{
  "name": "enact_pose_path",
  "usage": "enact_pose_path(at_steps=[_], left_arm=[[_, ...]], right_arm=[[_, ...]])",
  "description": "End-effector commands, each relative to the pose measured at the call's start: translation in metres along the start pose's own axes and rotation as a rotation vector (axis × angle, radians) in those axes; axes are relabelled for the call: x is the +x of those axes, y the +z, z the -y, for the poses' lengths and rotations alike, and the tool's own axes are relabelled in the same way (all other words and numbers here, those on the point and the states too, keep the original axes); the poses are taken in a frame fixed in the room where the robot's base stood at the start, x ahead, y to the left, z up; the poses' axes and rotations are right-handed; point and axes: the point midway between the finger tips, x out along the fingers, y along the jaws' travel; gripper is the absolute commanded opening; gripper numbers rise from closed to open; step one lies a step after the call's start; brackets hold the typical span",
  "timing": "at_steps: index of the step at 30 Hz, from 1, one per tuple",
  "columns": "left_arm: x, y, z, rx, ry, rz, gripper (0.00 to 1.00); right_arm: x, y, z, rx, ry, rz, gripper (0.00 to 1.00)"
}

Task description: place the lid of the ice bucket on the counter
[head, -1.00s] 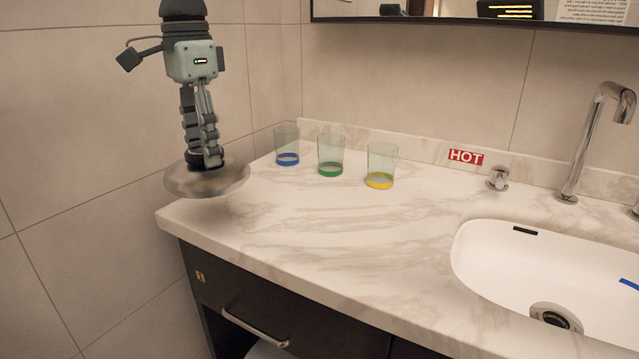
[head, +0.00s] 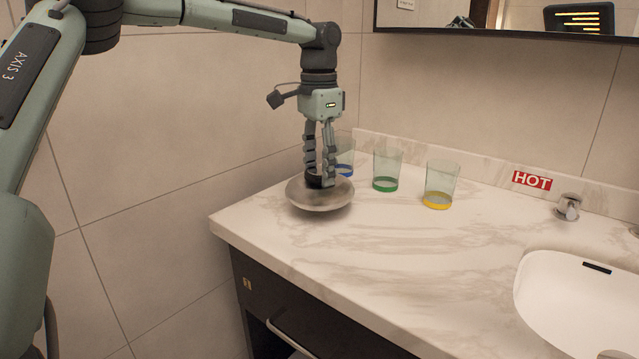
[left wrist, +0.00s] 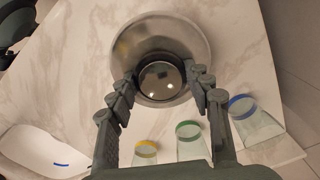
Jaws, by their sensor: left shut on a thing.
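My left gripper (head: 320,178) points down and is shut on the lid's knob. In the left wrist view the fingers (left wrist: 161,82) are on either side of the dark knob, and the lid (left wrist: 140,45) spreads out beyond them. My right gripper and the bucket are not in view.
Glasses with blue (head: 345,168), green (head: 386,184) and yellow (head: 438,200) bases stand along the counter's back, the blue one partly behind my gripper. A sink (head: 575,300) is at the right. The counter's middle is clear.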

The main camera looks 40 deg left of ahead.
Motion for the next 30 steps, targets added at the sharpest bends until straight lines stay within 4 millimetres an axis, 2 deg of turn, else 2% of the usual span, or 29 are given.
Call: enact_pose_path(at_steps=[9,19,20,24,30], left_arm=[[0.038,0.001,0.000,-0.001,0.000,0.001,0.16],[0.041,0.001,0.000,-0.001,0.000,0.000,0.16],[0.041,0.001,0.000,-0.001,0.000,0.001,0.54],[0.041,0.001,0.000,-0.001,0.000,0.001,0.71],[0.041,0.001,0.000,-0.001,0.000,0.000,0.71]], right_arm=[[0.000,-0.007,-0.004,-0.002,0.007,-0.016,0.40],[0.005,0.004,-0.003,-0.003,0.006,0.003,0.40],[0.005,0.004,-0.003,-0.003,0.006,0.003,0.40],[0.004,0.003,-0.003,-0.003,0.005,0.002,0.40],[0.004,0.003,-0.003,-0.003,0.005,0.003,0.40]])
